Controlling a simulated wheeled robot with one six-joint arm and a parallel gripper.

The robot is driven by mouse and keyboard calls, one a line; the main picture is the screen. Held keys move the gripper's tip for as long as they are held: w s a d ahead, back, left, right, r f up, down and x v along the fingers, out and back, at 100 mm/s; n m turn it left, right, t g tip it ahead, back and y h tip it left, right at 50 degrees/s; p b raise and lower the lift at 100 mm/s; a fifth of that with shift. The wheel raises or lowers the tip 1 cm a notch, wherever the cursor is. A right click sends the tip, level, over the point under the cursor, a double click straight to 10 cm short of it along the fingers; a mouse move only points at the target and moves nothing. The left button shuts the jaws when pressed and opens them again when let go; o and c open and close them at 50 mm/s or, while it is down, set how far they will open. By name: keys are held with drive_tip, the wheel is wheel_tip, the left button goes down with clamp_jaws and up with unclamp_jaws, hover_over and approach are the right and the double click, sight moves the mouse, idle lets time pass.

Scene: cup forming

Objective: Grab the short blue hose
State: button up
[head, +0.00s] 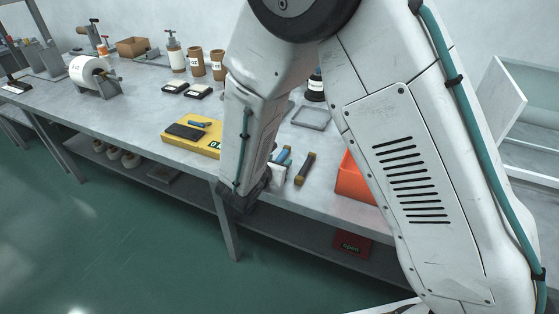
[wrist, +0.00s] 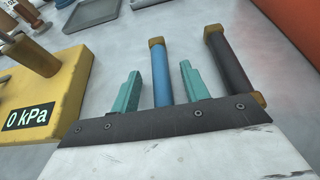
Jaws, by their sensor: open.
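The short blue hose (wrist: 160,75) has a brass-coloured cap at its far end and lies between the two teal fingers of my gripper (wrist: 160,68) in the wrist view. The fingers are open, with a gap on each side of the hose. The gripper's dark front plate hides the hose's near end. In the head view the blue hose (head: 284,155) shows only in part beside my arm, which hides much of the gripper. A dark hose (wrist: 232,65) with brass ends lies just right of the right finger; it also shows in the head view (head: 305,168).
A yellow gauge block (wrist: 62,88) reading 0 kPa stands left of the gripper. An orange bin (head: 355,182) stands to the right, near the dark hose. A grey tray (head: 312,117) lies farther back on the bench (head: 140,120). Cups and bottles stand at the back.

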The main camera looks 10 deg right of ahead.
clamp_jaws()
idle(0.3)
